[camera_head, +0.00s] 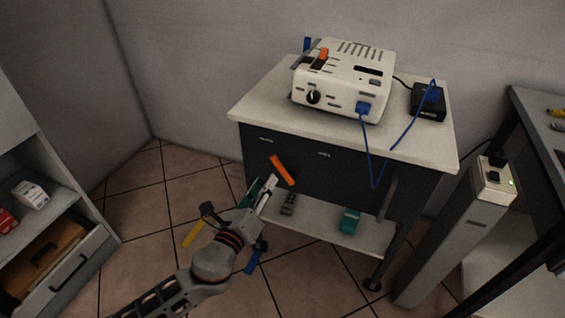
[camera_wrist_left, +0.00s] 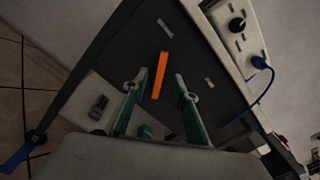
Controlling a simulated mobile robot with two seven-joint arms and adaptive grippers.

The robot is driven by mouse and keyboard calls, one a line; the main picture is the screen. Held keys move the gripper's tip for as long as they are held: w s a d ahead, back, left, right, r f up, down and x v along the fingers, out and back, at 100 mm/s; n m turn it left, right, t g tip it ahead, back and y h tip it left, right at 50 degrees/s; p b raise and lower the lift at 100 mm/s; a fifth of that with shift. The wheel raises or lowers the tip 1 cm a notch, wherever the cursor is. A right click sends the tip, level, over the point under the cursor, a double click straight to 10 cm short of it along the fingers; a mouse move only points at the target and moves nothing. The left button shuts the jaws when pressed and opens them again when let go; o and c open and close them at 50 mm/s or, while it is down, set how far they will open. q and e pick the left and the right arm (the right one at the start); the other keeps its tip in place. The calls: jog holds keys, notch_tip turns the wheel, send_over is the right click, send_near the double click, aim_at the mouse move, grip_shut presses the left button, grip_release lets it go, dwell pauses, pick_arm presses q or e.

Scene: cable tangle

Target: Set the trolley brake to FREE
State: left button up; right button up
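The trolley (camera_head: 410,150) has a pale top and a dark front panel. An orange lever (camera_head: 282,170) on that panel leans, its upper end towards the left of two small pale labels; their lettering is too small to read. The lever also shows in the left wrist view (camera_wrist_left: 160,76). My left gripper (camera_head: 269,187) is at the panel, just below and left of the lever in the head view. In the left wrist view its two green-sided fingers (camera_wrist_left: 164,78) are apart, with the lever seen between them; contact cannot be told. My right gripper is not in view.
A white device (camera_head: 345,75) with a blue cable and a black box (camera_head: 428,103) stand on the trolley top. The lower shelf (camera_head: 320,228) holds a green item (camera_head: 349,220) and a grey one (camera_head: 288,204). A grey post (camera_head: 455,235) stands right; open shelving stands left.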

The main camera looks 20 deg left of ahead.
aim_at(276, 164)
pick_arm(q)
jog(key=shift+w+d+r+b, duration=0.1)
jog(key=shift+w+r+b, duration=0.1)
jog(key=shift+w, duration=1.7)
jog(key=shift+w+d+r+b, duration=0.1)
jog(key=shift+w+b, duration=0.1)
jog(key=shift+w, duration=1.7)
jog(key=shift+c, duration=0.4)
grip_shut()
